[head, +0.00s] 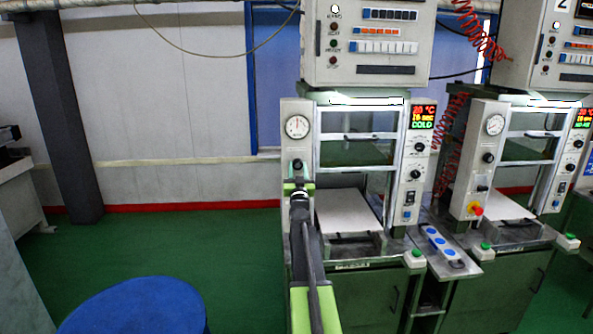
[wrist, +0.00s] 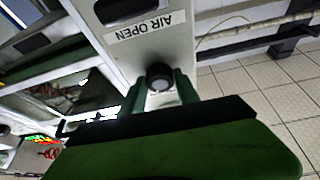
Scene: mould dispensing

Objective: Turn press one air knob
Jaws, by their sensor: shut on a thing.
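Press one (head: 350,208) is the left machine in the head view, with a gauge above a dark air knob (head: 298,164) on its left panel. My gripper (head: 298,184) is at that panel, at the knob, and partly covers the panel's lower part. In the wrist view the round black air knob (wrist: 160,76) sits between the green fingers of my gripper (wrist: 159,90), which are shut on it. An upside-down "AIR OPEN" label (wrist: 146,26) is beside the knob. The knob's exact turn angle is hard to tell.
A second press (head: 495,200) stands to the right, with a red-yellow button (head: 475,209). A blue round stool (head: 135,308) stands at the lower left. Green floor is free behind it.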

